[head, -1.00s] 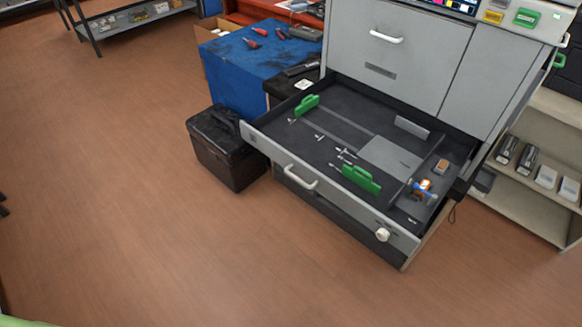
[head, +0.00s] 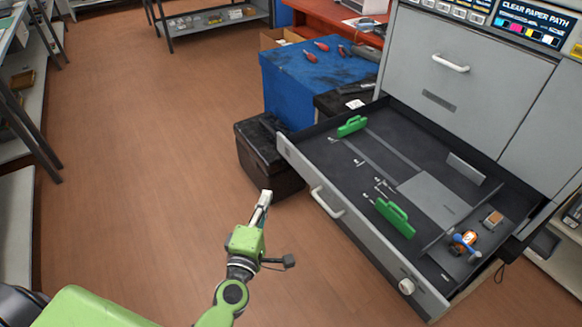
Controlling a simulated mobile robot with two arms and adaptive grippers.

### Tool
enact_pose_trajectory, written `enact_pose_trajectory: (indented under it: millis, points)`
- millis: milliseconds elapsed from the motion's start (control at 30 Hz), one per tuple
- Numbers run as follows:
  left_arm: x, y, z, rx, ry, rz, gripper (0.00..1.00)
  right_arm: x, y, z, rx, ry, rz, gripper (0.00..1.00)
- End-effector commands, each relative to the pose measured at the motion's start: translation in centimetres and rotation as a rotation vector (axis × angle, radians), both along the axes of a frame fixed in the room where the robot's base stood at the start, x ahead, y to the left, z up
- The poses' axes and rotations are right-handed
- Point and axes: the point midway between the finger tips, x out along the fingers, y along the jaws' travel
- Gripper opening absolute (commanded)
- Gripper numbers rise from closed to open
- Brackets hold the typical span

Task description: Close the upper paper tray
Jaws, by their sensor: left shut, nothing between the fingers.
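The upper paper tray (head: 345,220) is pulled out of the grey printer cabinet (head: 470,85) at the right of the head view. Inside lie two green guides (head: 352,125), several small metal pins and a small orange and blue item (head: 464,242). My left gripper (head: 266,194) is shut and empty, to the left of the tray's front panel and apart from the handle in the picture. My right gripper is not in view.
A black case (head: 262,160) stands on the floor left of the tray, beside a blue-topped box (head: 315,80) with red-handled tools. Shelving (head: 20,130) stands at the far left. The brown floor (head: 130,150) between is clear.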

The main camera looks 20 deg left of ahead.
Motion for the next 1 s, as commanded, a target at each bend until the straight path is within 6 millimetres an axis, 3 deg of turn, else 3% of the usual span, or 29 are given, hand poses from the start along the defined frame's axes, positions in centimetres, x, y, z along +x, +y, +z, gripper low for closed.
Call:
enact_pose_trajectory:
  millis: [167, 600, 800, 1000]
  points:
    - [1.9, 0.3, 0.3, -0.004, -0.003, 0.002, 0.00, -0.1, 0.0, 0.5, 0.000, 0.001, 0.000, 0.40]
    - [10.2, 1.3, 0.2, 0.000, -0.002, 0.000, 0.00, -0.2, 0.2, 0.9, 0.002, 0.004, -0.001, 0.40]
    - [12.3, -0.7, 0.1, -0.001, -0.001, -0.001, 0.00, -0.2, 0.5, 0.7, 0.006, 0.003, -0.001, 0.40]
    - [12.9, -1.3, 0.0, 0.000, 0.000, 0.000, 0.00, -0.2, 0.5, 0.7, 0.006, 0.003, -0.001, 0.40]
